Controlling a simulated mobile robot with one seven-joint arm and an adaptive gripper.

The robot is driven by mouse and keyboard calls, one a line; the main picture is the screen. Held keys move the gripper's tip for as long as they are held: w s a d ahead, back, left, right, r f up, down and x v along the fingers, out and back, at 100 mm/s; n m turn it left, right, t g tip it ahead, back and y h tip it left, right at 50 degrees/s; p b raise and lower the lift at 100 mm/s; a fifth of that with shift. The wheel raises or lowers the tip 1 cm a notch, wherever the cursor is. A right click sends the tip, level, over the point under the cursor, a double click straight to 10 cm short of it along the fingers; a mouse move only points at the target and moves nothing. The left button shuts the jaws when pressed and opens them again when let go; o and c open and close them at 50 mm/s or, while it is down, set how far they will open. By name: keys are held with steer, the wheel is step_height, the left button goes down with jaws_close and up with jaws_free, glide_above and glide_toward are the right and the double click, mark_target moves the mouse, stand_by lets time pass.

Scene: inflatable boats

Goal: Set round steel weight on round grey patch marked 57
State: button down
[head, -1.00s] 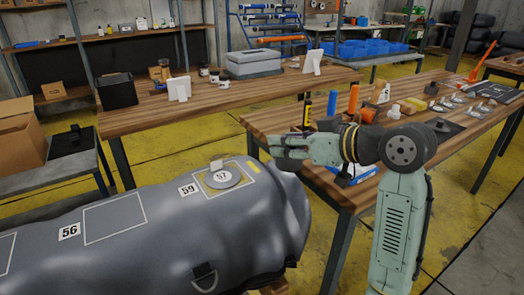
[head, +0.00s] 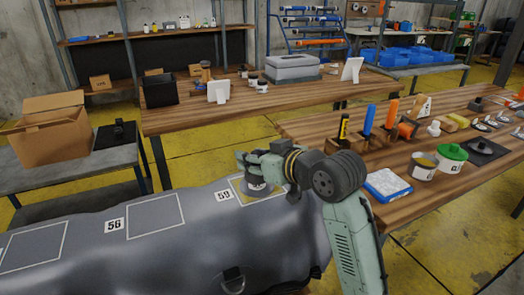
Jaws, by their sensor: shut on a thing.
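The round grey patch (head: 262,200) lies in the outlined rectangle at the right end of the grey boat tube (head: 190,255). My gripper (head: 247,165) is directly over the patch, low and close to it, with its fingers pointing left and down. It is shut on what I take to be the round steel weight, mostly hidden by the fingers. The fingers also cover part of the patch and its mark. I cannot tell whether the held thing touches the patch.
Labels 59 (head: 223,196) and 56 (head: 114,225) and empty outlined areas lie along the tube to the left. A wooden table (head: 440,200) at right holds a white tin with a green lid (head: 452,157), an open tin (head: 423,166), a blue-white packet (head: 388,185) and tools.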

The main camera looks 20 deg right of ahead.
steer(key=shift+f, duration=1.1)
steer(key=c, duration=1.1)
jaws_free()
steer(key=shift+f, duration=0.15)
steer(key=b+v, duration=0.2)
steer(key=v, duration=1)
steer(key=shift+d, duration=0.1)
